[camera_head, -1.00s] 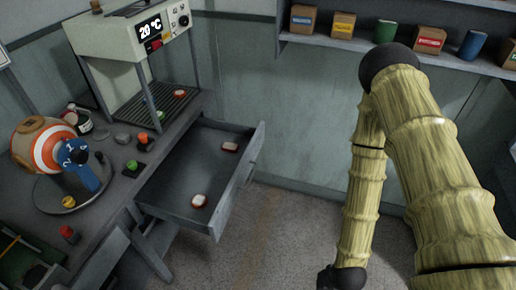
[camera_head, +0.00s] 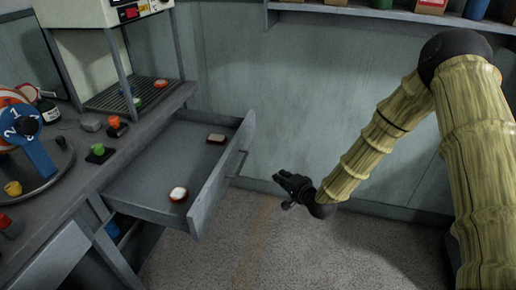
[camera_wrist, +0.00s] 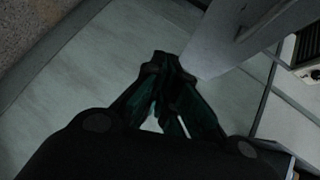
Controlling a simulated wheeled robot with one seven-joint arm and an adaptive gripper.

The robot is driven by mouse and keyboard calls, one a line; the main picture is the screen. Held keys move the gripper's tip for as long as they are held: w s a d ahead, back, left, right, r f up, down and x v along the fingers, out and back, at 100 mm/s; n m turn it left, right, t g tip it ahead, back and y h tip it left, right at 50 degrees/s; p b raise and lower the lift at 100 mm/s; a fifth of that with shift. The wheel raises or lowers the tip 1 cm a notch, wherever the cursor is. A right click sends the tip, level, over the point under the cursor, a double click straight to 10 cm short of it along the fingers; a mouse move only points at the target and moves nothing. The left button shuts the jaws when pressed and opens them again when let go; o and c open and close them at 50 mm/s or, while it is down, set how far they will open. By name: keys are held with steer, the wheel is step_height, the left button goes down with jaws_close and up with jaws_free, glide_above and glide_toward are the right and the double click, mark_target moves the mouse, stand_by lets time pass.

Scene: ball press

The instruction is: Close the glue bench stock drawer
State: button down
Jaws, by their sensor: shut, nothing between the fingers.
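The stock drawer (camera_head: 160,180) is pulled out of the glue bench (camera_head: 50,210) and stands open. In the wrist view my gripper's dark fingers (camera_wrist: 166,62) are together and empty. A pale panel edge (camera_wrist: 215,45) is close to the fingertips there.
A machine with a slatted tray (camera_head: 130,92) stands on the bench behind the drawer. A round dial with a blue pointer (camera_head: 30,140) and several coloured buttons are on the bench top. A wall shelf (camera_head: 380,14) runs along the back. The floor (camera_head: 280,240) right of the drawer is clear.

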steer(key=w+r+m+t+y+b, duration=0.1)
steer(key=w+r+m+t+b, duration=0.15)
steer(key=w+r+b, duration=0.4)
glide_toward(251, 128)
steer(key=w+f, duration=0.1)
steer(key=w, duration=0.3)
steer(key=shift+w+a+t+y, duration=0.15)
steer(key=shift+a+t+y, duration=0.2)
steer(key=shift+a, duration=0.55)
